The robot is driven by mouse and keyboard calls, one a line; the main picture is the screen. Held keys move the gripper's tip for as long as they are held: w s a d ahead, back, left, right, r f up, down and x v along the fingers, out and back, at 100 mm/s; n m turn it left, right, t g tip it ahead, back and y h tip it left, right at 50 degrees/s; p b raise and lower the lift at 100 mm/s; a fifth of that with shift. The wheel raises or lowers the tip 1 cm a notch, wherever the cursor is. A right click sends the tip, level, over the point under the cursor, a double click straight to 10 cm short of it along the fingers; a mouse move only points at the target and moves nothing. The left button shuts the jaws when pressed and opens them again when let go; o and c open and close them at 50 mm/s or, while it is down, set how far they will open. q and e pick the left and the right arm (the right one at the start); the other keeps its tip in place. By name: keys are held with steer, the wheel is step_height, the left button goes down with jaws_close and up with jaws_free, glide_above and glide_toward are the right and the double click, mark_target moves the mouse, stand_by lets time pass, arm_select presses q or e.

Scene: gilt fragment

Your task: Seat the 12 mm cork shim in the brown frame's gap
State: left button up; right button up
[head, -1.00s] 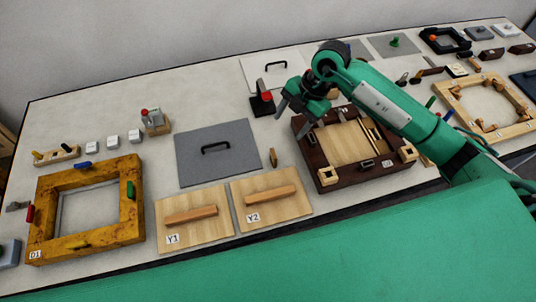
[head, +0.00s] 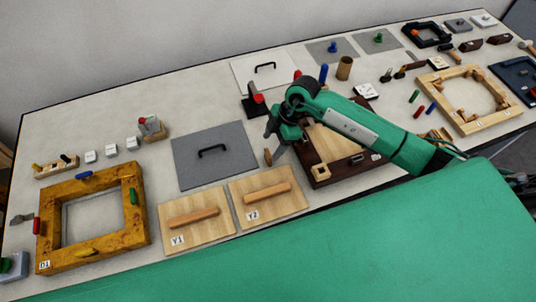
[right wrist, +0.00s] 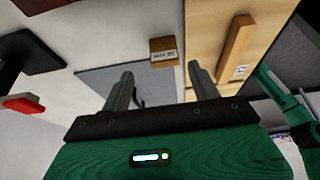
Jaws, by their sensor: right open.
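The cork shim (head: 268,157) is a small tan-brown block on the table, between the grey panel and the brown frame. In the right wrist view the shim (right wrist: 164,54) shows a white label, too small to read surely, and lies ahead between the fingers. The dark brown frame (head: 321,175) has a pale wood inside; my right arm hides much of it, and I cannot make out its gap. My right gripper (head: 277,138) is open and empty, above and just beside the shim; its two fingers (right wrist: 161,75) stand apart. My left gripper is not in view.
The grey panel (head: 187,170) with a black handle lies left of the shim. Board Y2 (head: 269,204) and board Y1 (head: 196,236) lie in front. A black stand with a red top (head: 258,99) rises behind. The yellow-brown frame D1 (head: 132,229) is far left.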

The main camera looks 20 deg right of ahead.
mark_target(269, 153)
steer(key=shift+s+a+f+p, duration=0.2)
steer(key=shift+a+f+p, duration=0.05)
steer(key=shift+f+p, duration=0.3)
steer(key=x, duration=0.1)
steer(key=p+x, duration=0.1)
steer(key=x, duration=0.1)
steer(key=shift+s+f, duration=0.1)
steer(key=shift+s, duration=0.1)
steer(key=shift+a+f, duration=0.15)
steer(key=shift+f, duration=0.25)
steer(key=c, duration=1.1)
step_height(269, 153, up, 20)
steer(key=b, duration=0.4)
steer(key=shift+w+b, duration=0.1)
steer(key=shift+b, duration=0.2)
